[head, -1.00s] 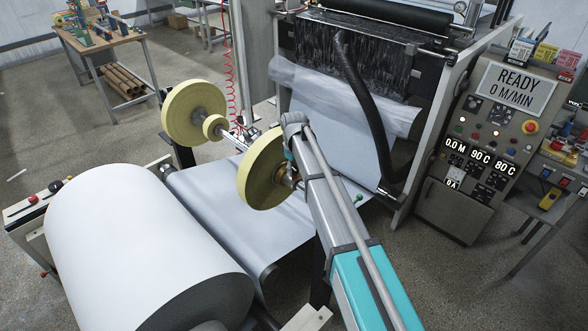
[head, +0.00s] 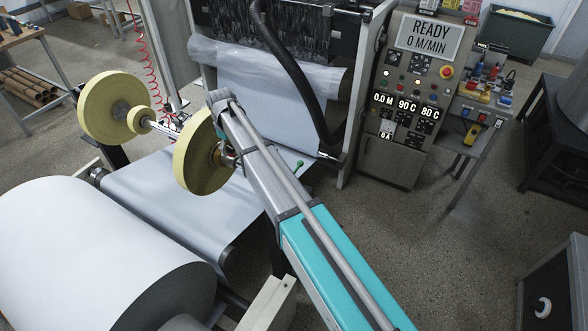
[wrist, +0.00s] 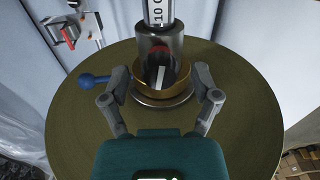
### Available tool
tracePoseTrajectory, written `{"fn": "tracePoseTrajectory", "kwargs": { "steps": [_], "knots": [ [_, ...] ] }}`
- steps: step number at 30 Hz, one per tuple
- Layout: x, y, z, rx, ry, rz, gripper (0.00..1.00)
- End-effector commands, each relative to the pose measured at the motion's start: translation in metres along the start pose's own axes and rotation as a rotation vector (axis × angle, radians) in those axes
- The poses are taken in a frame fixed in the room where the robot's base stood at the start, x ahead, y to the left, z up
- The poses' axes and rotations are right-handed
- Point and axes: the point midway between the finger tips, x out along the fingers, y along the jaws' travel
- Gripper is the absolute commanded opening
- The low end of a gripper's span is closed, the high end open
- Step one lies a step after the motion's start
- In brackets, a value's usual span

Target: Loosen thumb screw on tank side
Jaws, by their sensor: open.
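My gripper (wrist: 162,92) is open in the wrist view. Its two fingers stand apart on either side of a brass collar (wrist: 146,91) around a shaft, in front of a round olive-yellow disc (wrist: 75,130). A blue ball knob (wrist: 92,80) sticks out to the left of the collar, outside the left finger. In the head view my arm reaches to the right-hand yellow disc (head: 192,158), and the gripper is mostly hidden there. I cannot make out a thumb screw or a tank for certain.
A large white paper roll (head: 90,250) lies at the lower left. A second yellow disc (head: 97,108) stands farther left. The control panel (head: 405,100) reading READY and a side table (head: 480,112) stand right. Floor at right centre is clear.

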Motion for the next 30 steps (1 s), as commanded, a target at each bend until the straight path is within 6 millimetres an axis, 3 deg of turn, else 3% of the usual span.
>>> {"fn": "tracePoseTrajectory", "kwargs": {
  "steps": [11,30],
  "knots": [
    [0.0,-0.0001,0.0,0.114,0.0,0.0,0.79],
    [0.0,-0.0002,-0.0001,0.539,0.0,0.0,0.79]
  ]
}}
